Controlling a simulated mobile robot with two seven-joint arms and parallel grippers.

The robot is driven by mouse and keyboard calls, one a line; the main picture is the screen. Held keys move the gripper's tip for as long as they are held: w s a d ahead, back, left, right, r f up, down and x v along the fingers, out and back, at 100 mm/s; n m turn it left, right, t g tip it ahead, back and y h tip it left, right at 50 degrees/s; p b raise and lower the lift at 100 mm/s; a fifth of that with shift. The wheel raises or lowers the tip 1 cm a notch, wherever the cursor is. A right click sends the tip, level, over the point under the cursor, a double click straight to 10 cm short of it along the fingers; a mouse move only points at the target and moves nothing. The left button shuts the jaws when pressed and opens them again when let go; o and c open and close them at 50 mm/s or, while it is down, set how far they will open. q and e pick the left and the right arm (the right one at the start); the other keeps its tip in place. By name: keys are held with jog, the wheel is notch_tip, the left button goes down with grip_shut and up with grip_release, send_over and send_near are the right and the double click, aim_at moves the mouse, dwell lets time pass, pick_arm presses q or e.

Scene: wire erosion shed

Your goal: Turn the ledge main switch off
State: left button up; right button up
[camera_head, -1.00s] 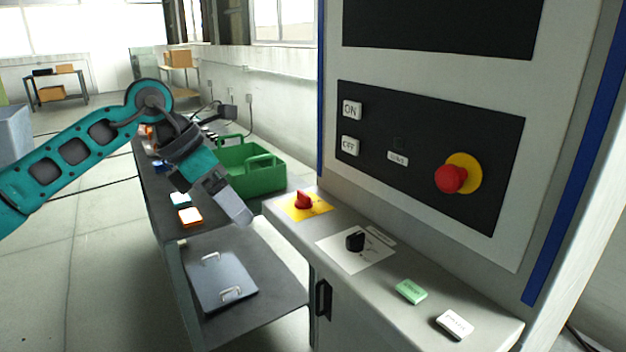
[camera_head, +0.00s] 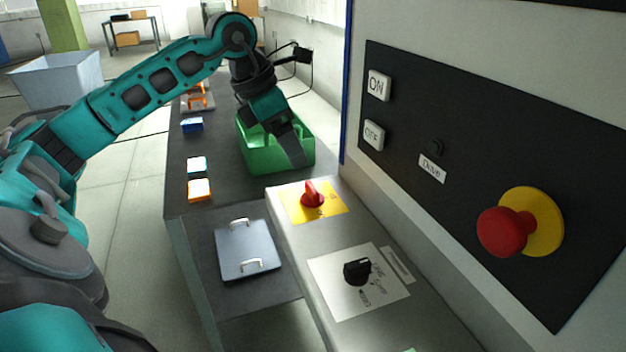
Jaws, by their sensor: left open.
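The ledge main switch is a red rotary knob (camera_head: 313,195) on a yellow plate (camera_head: 329,211) at the far left end of the grey machine ledge (camera_head: 290,235). The lettering on the plate is too small to read. My left gripper (camera_head: 297,160) is open and empty. It points down, above and just behind the red knob in the picture, in front of the green crate, and appears apart from the knob. The gap between its fingers is hard to see from this angle. My right gripper is not in view.
A black selector knob (camera_head: 357,269) on a white plate sits nearer on the ledge. A green crate (camera_head: 262,159) and a handled metal plate (camera_head: 248,262) lie left.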

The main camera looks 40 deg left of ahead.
aim_at(312, 187)
pick_arm(q)
jog(key=x, duration=1)
jog(key=shift+w+f, duration=0.1)
jog(key=c, duration=1)
